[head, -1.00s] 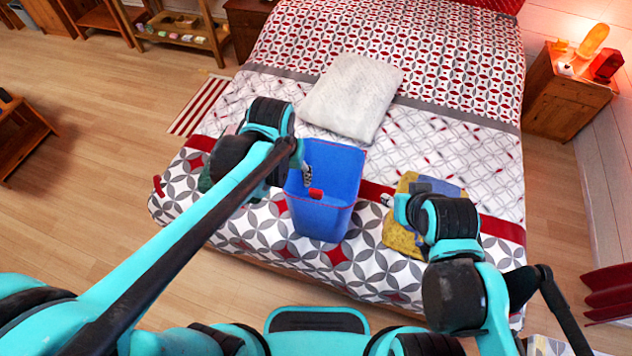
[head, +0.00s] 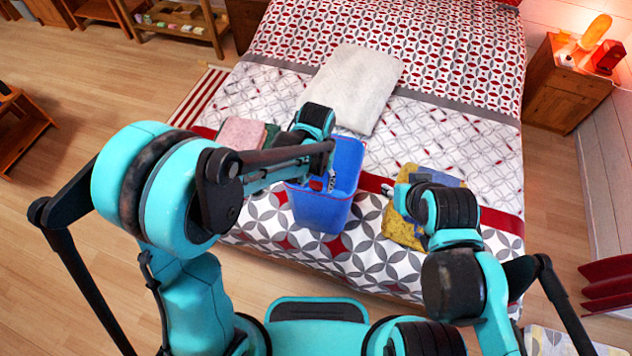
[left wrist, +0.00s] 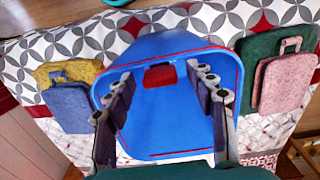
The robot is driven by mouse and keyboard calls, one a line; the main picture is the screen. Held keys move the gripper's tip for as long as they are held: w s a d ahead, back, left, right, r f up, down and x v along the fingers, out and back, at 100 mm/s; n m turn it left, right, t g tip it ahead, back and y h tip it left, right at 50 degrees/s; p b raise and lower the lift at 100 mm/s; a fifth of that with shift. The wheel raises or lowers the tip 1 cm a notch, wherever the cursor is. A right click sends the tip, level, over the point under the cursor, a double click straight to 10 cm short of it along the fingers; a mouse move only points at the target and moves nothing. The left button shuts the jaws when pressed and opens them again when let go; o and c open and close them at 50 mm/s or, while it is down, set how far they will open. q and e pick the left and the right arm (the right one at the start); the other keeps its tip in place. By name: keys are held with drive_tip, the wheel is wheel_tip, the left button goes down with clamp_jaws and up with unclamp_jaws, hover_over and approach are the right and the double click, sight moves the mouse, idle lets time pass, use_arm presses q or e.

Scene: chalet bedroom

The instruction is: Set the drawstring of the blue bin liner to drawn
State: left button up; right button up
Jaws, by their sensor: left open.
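The blue bin liner (head: 322,215) stands open-topped on the foot of the bed. It also fills the middle of the left wrist view (left wrist: 195,50), with a thin red drawstring line along its rim and a red tab (left wrist: 160,77) inside the outline. The tab shows in the head view (head: 316,184) too. My left gripper (head: 331,182) is open over the liner's mouth; in the left wrist view its fingers (left wrist: 166,95) stand either side of the tab, apart from it. Whether they are at its depth is unclear. My right gripper (head: 388,190) is beside the yellow cloth, its jaws too small to read.
A yellow cloth with a blue piece (head: 400,230) lies right of the liner. Pink (head: 240,133) and green (left wrist: 262,50) folded pieces lie on its other side. A white folded blanket (head: 350,85) lies behind on the bed (head: 440,145). A nightstand (head: 560,90) stands at right.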

sight(316, 182)
use_arm(q)
drive_tip(key=shift+f, duration=0.1)
clamp_jaws()
drive_tip(key=shift+r+p, duration=1.9)
drive_tip(key=shift+r, duration=1.5)
drive_tip(key=shift+f, duration=0.15)
unclamp_jaws()
